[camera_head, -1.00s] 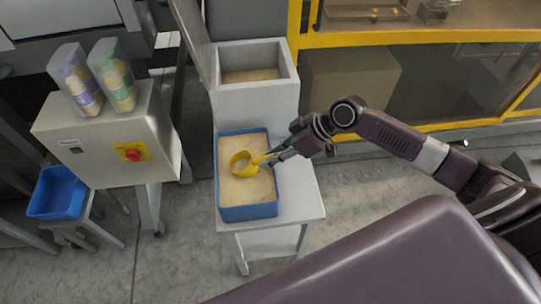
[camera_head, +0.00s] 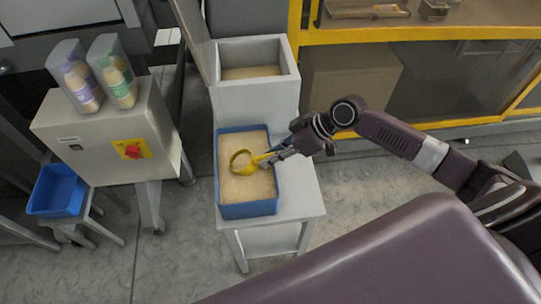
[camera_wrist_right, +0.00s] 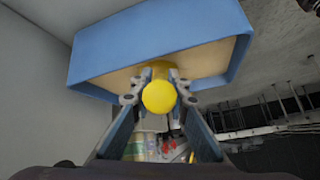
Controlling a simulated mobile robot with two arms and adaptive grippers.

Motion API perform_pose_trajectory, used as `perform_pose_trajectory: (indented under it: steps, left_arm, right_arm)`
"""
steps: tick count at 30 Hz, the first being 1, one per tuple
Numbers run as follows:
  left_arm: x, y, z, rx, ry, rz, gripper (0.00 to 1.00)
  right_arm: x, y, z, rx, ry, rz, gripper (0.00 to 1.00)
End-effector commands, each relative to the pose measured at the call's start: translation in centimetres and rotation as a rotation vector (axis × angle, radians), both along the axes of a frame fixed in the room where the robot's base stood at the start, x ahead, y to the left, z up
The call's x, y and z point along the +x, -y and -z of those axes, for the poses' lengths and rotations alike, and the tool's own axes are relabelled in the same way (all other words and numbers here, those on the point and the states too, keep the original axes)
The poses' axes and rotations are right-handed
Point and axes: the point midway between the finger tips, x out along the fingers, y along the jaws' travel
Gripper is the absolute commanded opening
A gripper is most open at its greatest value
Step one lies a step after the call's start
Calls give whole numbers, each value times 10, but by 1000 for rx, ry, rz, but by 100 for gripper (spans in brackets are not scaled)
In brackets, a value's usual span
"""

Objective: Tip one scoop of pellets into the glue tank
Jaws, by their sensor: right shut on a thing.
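A yellow scoop (camera_head: 241,163) is at the pellets (camera_head: 232,186) in a blue bin (camera_head: 249,211) on a small grey stand. My right gripper (camera_head: 273,157) is shut on the scoop's handle, over the bin's right rim. In the right wrist view the handle end (camera_wrist_right: 158,97) sits between the two fingers (camera_wrist_right: 153,100), with the blue bin (camera_wrist_right: 150,35) beyond. How deep the scoop's bowl is in the pellets is hard to tell. The glue tank (camera_head: 256,96) is the grey open box behind the bin, its lid raised at the left and tan material inside. My left gripper is out of view.
A grey control box (camera_head: 107,135) with a red knob stands left, carrying two clear containers (camera_head: 111,75). An empty blue bin (camera_head: 57,190) is at far left. A yellow-framed machine (camera_head: 420,37) stands behind my right arm. The stand's right side (camera_head: 301,190) is clear.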

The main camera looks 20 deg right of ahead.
Motion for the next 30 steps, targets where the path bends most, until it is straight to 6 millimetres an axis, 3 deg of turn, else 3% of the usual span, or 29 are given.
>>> perform_pose_trajectory:
  steps: [8, 30]
  left_arm:
    - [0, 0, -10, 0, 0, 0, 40]
    - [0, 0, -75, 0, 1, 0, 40]
  right_arm:
    - [-1, 0, -10, -1, -2, 0, 0]
    - [0, 0, -86, 0, 0, 0, 0]
